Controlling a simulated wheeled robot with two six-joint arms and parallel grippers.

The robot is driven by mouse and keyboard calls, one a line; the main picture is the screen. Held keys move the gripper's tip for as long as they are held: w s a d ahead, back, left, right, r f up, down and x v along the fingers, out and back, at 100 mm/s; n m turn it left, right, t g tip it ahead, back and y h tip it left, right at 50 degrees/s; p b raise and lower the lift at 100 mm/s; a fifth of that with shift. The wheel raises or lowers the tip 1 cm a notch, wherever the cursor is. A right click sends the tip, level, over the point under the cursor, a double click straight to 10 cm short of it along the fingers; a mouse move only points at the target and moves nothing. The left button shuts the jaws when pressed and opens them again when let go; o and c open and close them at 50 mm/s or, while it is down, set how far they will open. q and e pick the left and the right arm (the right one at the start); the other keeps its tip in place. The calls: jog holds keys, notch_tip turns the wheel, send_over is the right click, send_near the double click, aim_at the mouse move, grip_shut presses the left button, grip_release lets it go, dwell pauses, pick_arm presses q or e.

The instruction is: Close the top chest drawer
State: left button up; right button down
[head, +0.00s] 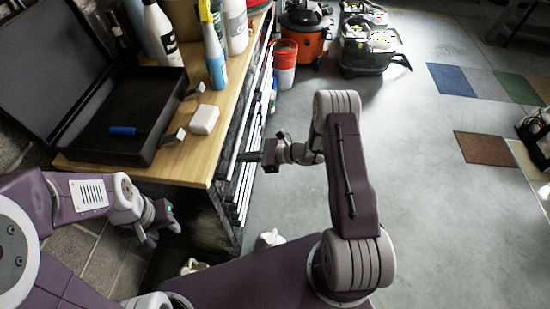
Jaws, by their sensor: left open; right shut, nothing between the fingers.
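The chest (243,185) stands under a wooden top (238,85), and its front with pale drawer edges faces right, seen steeply from above. I cannot tell which edge is the top drawer's or how far that drawer is out. My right gripper (243,157) is shut and empty. It points left at the chest front, just below the top's edge; I cannot tell if it touches. My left gripper (160,232) is open and empty, low in front of the chest's near end.
On the top lie an open black case (110,110) with a blue item (123,130), a white block (204,120) and several bottles (214,58). An orange vacuum (303,38) and a red-white bucket (285,62) stand beyond. Floor at the right is mostly clear.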

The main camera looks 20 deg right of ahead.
pick_arm(q)
jog(key=shift+s+d+r, duration=0.15)
jog(key=shift+s+d, duration=0.3)
jog(key=shift+d, duration=0.2)
pick_arm(e)
jog(key=v, duration=1.2)
jog(key=shift+s+f, duration=0.2)
jog(key=shift+f, duration=0.15)
